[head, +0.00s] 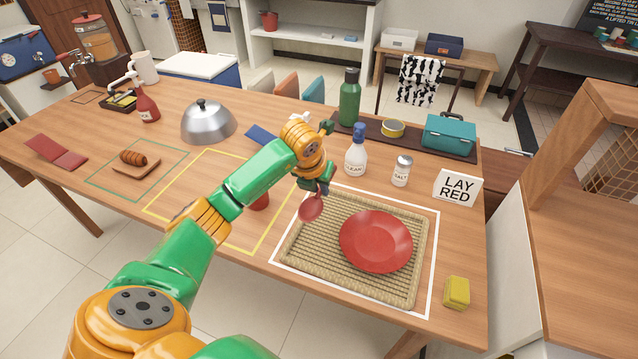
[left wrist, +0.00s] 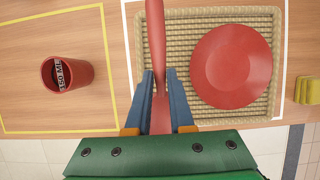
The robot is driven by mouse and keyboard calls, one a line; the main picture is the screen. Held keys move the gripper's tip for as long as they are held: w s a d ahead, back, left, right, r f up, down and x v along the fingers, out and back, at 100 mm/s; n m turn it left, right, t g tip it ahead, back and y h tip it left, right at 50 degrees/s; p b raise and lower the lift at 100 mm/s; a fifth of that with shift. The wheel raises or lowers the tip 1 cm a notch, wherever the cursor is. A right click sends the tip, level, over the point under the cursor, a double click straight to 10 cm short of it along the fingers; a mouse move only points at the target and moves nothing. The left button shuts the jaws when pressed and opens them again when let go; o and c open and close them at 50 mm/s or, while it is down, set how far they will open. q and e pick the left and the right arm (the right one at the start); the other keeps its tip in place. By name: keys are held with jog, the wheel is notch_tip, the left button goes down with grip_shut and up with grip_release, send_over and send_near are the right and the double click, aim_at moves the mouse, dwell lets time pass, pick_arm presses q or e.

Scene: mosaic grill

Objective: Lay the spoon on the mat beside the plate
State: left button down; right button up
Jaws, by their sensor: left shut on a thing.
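A red spoon (head: 311,208) is held in my left gripper (head: 318,187), its bowl hanging over the left edge of the mat in the head view. In the left wrist view the spoon (left wrist: 156,40) runs up between the two blue fingers of my left gripper (left wrist: 160,88), which are shut on it. The woven tan mat (head: 345,283) lies inside a white outline on the table. A red plate (head: 376,241) sits on the right part of the mat, right of the spoon; it also shows in the left wrist view (left wrist: 231,66). My right gripper is not in view.
A red cup (left wrist: 68,72) stands left of the mat, partly behind my arm in the head view. A spray bottle (head: 356,152), a salt shaker (head: 402,171) and a "LAY RED" sign (head: 458,188) stand behind the mat. A yellow sponge (head: 456,292) lies to its right.

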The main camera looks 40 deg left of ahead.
pick_arm(q)
notch_tip(320, 180, down, 13)
jog(key=b, duration=0.9)
jog(key=shift+r, duration=0.15)
jog(key=c, duration=0.7)
grip_release()
jog(key=shift+r, duration=0.15)
jog(key=v, duration=0.7)
jog(key=shift+b, duration=0.3)
jog(key=shift+s, duration=0.1)
